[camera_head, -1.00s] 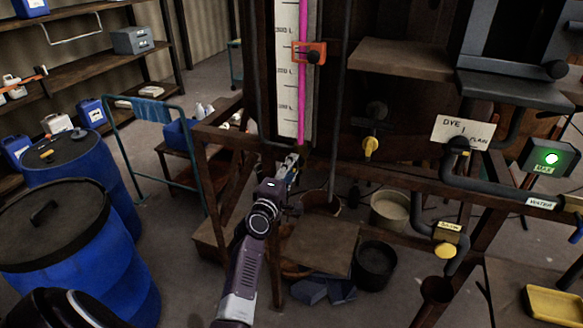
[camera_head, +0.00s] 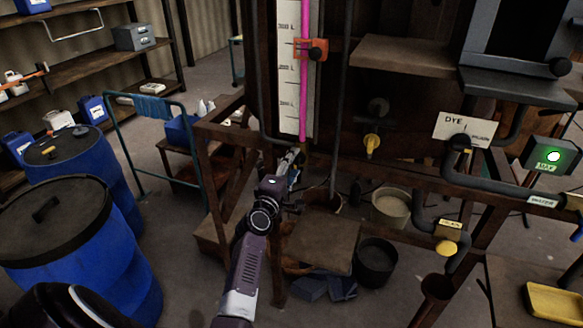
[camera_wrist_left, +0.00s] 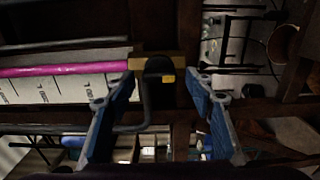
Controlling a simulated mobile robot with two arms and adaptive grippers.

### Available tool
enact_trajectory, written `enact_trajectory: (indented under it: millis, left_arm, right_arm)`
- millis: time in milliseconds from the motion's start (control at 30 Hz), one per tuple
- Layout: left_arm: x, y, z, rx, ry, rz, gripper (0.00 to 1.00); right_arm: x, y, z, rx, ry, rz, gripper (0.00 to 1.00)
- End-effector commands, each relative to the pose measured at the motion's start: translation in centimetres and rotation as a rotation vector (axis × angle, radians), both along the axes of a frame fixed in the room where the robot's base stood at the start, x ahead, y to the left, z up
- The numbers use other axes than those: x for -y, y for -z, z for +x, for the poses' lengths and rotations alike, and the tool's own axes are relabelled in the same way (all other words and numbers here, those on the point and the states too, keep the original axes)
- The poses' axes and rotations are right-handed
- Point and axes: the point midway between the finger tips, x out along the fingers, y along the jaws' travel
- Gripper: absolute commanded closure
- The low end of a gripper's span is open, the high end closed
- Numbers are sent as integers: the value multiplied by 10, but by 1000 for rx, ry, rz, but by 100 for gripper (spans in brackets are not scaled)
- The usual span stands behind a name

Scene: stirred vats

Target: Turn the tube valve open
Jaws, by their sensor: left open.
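The magenta tube (camera_head: 304,80) stands upright beside a white scale board (camera_head: 289,70) in the head view. It also shows lying sideways at left in the left wrist view (camera_wrist_left: 65,70). At its lower end is the tube valve (camera_wrist_left: 168,78), a brass-coloured fitting with a dark, yellow-marked handle. In the head view the valve is mostly hidden behind my left gripper (camera_head: 293,160). In the left wrist view my left gripper (camera_wrist_left: 160,88) is open. Its blue fingers are on either side of the valve with gaps, and nothing is held. My right gripper is out of view.
A wooden frame (camera_head: 223,130) and a dark hose surround the tube foot. Yellow-handled valves (camera_head: 371,144) and a drain valve (camera_head: 446,247) are to the right. Buckets (camera_head: 391,207) stand below. Blue drums (camera_head: 75,240) stand at left.

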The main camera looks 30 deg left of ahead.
Motion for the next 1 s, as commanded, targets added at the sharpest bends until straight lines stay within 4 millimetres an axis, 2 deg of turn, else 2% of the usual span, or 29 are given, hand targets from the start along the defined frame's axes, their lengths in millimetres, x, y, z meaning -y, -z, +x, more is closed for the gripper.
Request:
enact_trajectory:
  millis: [167,267,500,700,1000]
  left_arm:
    - [3,1,-12,0,0,-1,51]
    - [6,1,-27,-1,-1,0,51]
    - [18,2,-75,-3,-1,0,51]
    - [25,1,-104,-2,0,0,51]
    - [28,1,-117,-1,0,-1,51]
  right_arm:
    - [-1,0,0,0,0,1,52]
    - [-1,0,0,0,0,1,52]
    - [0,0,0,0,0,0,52]
    - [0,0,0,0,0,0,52]
    - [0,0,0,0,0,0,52]
